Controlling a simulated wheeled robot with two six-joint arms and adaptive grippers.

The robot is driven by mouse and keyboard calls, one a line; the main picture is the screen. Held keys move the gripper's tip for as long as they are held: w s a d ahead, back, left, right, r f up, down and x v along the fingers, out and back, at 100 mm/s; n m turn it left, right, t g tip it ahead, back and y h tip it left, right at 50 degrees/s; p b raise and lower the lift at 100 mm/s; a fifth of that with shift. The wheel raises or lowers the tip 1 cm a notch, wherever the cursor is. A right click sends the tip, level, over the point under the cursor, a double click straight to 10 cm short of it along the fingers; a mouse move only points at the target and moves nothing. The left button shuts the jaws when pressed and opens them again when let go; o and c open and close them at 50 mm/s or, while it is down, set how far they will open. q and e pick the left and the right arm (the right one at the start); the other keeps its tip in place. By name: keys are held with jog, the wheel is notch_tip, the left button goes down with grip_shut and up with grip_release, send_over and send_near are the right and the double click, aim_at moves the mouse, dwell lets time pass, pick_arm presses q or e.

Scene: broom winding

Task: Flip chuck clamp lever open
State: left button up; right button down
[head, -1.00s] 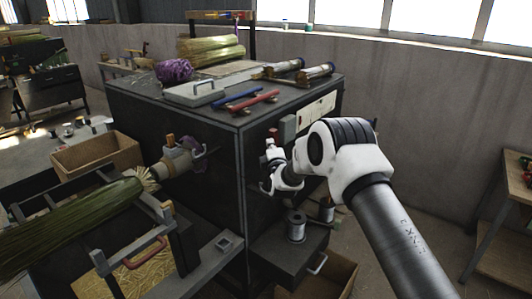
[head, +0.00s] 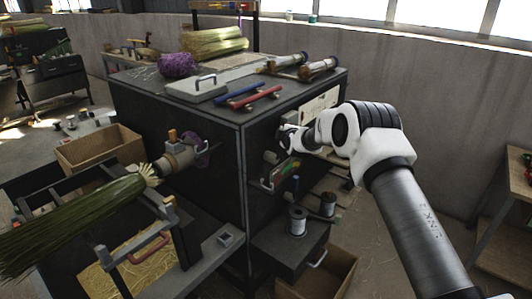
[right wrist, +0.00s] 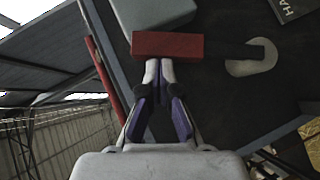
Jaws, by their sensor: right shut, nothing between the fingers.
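A red-ended lever (right wrist: 167,45) shows in the right wrist view, its dark stem running right to a pale oval mount (right wrist: 250,58). I take it for the clamp lever. My right gripper (right wrist: 159,68) is shut, with empty fingertips just below the red end, touching or nearly touching it. In the head view my right gripper (head: 284,136) is at the upper right side face of the dark cabinet (head: 215,160), and the lever there is hidden or too small to make out. The chuck (head: 180,160) on the front face faces the broom's green bristles (head: 85,215). My left gripper is out of view.
Blue (head: 245,96) and red (head: 262,100) bar handles lie on the cabinet top, near a grey lidded plate (head: 196,88). Wire spools (head: 297,222) stand on a low drawer (head: 285,250). A cardboard box (head: 100,148) is at left. Floor at right is fairly clear.

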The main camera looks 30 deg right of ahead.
dwell(0.5)
jog(key=v, duration=1.2)
